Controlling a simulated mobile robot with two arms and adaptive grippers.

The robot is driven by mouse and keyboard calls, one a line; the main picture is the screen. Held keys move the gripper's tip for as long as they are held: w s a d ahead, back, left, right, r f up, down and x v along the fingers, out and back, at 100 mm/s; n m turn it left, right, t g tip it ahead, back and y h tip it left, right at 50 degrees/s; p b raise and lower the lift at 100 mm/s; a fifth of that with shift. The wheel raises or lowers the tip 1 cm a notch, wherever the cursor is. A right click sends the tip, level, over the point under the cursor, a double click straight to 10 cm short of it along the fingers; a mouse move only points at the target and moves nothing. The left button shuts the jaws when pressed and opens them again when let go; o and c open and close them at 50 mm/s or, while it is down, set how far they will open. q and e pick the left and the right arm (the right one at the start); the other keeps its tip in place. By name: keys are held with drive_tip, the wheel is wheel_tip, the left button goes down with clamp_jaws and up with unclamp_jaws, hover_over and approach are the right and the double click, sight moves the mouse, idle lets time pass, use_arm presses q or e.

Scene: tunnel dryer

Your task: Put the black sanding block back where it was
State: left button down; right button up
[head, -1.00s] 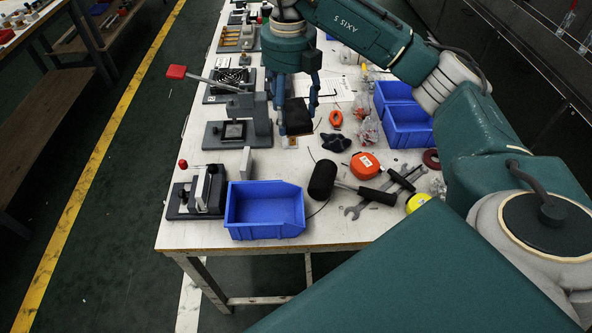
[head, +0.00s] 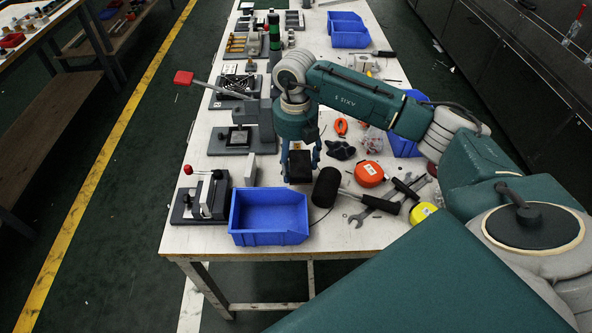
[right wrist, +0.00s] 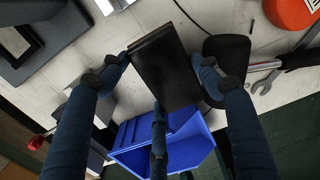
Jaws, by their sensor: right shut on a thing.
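My right gripper (head: 300,164) is shut on the black sanding block (head: 299,171) and holds it over the white workbench, behind the front blue bin. In the right wrist view, the dark block (right wrist: 165,70) sits between my blue-grey fingers (right wrist: 166,82), with its broad face toward the camera. I cannot tell for sure whether the block touches the bench. My left gripper is not in view.
The blue bin (head: 233,226) stands near the bench's front edge. Clamp fixtures (head: 205,196) line the left side.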

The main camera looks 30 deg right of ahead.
sight(296, 171)
wheel_tip(296, 171, down, 4)
drive_tip(key=shift+f, duration=0.1)
drive_tip(key=shift+f, duration=0.15)
drive_tip(key=o, duration=0.7)
drive_tip(key=shift+o, duration=0.2)
drive_tip(key=shift+r, duration=0.35)
wheel_tip(296, 171, up, 12)
drive_tip(key=shift+f+b, duration=0.1)
drive_tip(key=shift+b, duration=0.55)
